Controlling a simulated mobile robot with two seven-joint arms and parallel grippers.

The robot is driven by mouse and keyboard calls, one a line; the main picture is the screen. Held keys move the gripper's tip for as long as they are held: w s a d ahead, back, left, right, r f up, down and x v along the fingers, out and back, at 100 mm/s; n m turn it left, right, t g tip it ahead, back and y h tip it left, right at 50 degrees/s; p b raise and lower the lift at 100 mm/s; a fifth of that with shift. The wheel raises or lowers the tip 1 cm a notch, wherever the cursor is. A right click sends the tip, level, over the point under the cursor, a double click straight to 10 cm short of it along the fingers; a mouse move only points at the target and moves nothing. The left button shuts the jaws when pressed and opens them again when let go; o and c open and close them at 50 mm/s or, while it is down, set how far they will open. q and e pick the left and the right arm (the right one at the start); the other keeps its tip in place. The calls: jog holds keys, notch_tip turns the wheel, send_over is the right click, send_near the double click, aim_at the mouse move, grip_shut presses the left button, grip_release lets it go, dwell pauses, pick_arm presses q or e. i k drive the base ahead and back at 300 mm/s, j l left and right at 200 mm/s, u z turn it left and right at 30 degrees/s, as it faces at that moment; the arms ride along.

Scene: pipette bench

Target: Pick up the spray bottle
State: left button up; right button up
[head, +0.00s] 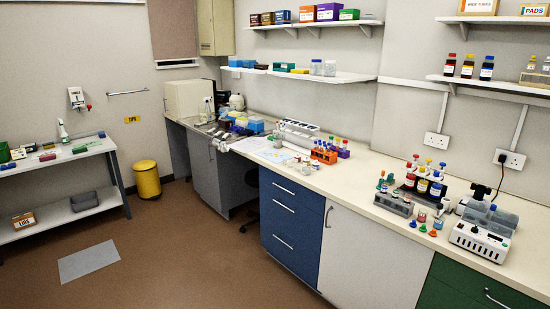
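Neither of my grippers shows in the head view.
The long bench (380,180) along the right wall holds racks, reagent bottles and a white machine (480,240). A yellow bin (147,180) stands beside the side table. A grey mat (89,262) lies on the brown floor, which is otherwise mostly clear.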

aim_at(206, 99)
jog(key=i+j+u, duration=0.3)
jog(key=i, duration=0.3)
jog(key=i+j+u, duration=0.35)
jog(key=i, duration=0.25)
jog(key=i+u, duration=0.3)
jog(key=i, duration=3.6)
jog(key=i+z, duration=0.35)
jog(key=i+j+z, duration=0.5)
jog(key=i+z, duration=0.2)
jog(key=i+j+z, duration=0.2)
jog(key=z, duration=0.15)
jog(key=i+j+z, duration=0.2)
jog(key=z, duration=0.15)
jog(key=i+j+z, duration=0.1)
jog(key=j+z, duration=0.25)
jog(key=i+j+z, duration=0.15)
jog(key=j+z, duration=0.15)
jog(key=j, duration=0.2)
jog(key=j+z, duration=0.3)
jog(key=j, duration=0.25)
jog(key=i, duration=0.05)
